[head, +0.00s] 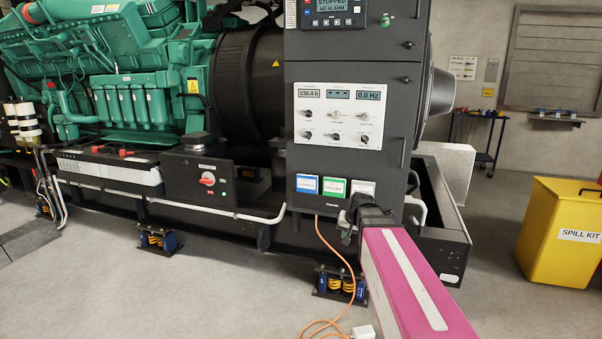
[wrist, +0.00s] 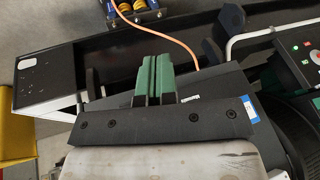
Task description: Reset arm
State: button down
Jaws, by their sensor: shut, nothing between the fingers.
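My arm reaches in from the bottom right of the head view, its magenta link ending at the dark gripper (head: 347,218). The gripper is at the lower front of the dark genset control cabinet (head: 300,145), near the row of blue, green and white labels. In the wrist view my gripper (wrist: 153,75) shows two green finger pads pressed together, with nothing between them. The cabinet's dark side and an orange cable (wrist: 155,30) show beyond the fingers. I cannot tell whether the gripper touches the cabinet.
The green engine (head: 130,75) stands on a dark base frame at the left. A yellow spill kit bin (head: 562,235) stands at the right. An orange cable (head: 318,255) hangs from the cabinet to the floor. Grey floor is clear at front left and between frame and bin.

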jog(key=s+d+f+n+g+h, duration=0.1)
jog(key=s+f+g, duration=0.3)
jog(key=s+f, duration=1)
jog(key=s+d+h, duration=0.1)
jog(key=s, duration=0.3)
jog(key=shift+n, duration=0.4)
jog(key=shift+w, duration=0.1)
